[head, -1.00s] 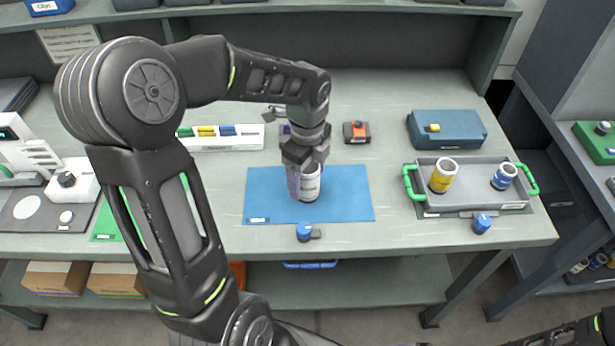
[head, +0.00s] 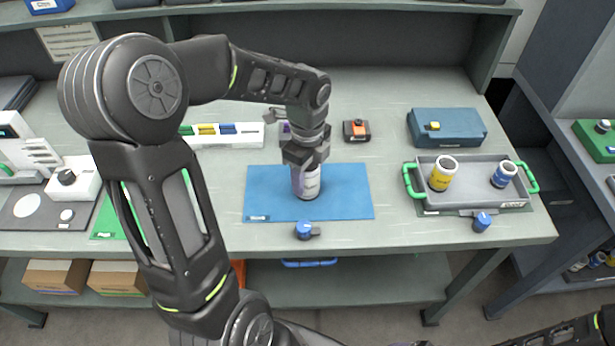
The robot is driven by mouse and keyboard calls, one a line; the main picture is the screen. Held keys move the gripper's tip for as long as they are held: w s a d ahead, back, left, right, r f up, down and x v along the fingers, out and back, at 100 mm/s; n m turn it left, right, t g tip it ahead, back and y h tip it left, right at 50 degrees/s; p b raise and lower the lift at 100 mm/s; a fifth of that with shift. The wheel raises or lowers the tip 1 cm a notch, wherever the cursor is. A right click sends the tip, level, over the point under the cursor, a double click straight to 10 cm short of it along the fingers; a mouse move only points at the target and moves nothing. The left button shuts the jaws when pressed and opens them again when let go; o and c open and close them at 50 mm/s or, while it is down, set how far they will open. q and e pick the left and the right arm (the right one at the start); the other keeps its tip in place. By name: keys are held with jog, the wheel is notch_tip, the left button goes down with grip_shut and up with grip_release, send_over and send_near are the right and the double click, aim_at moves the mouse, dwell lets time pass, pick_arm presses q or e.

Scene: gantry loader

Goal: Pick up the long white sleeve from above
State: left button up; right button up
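The long white sleeve (head: 312,183) stands upright on the blue mat (head: 345,190) in the head view. It has a white body with a printed label, and its top is hidden under my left gripper. My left gripper (head: 303,178) points straight down over it. The gripper looks shut on the sleeve, which still appears to rest on the mat. My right gripper is out of view.
A grey tray (head: 473,207) with green handles holds a yellow can (head: 443,173) and a blue can (head: 504,174). Blue-topped pieces (head: 304,230) (head: 481,222) stand near the bench's front edge. An orange-and-black item (head: 356,131) and a blue case (head: 447,129) lie behind.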

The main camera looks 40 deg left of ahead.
pick_arm(q)
grip_shut()
dwell(0.3)
jog(key=shift+r, duration=0.1)
dwell(0.4)
notch_tip(320, 180, up, 10)
jog(key=shift+b, duration=0.4)
dwell(0.5)
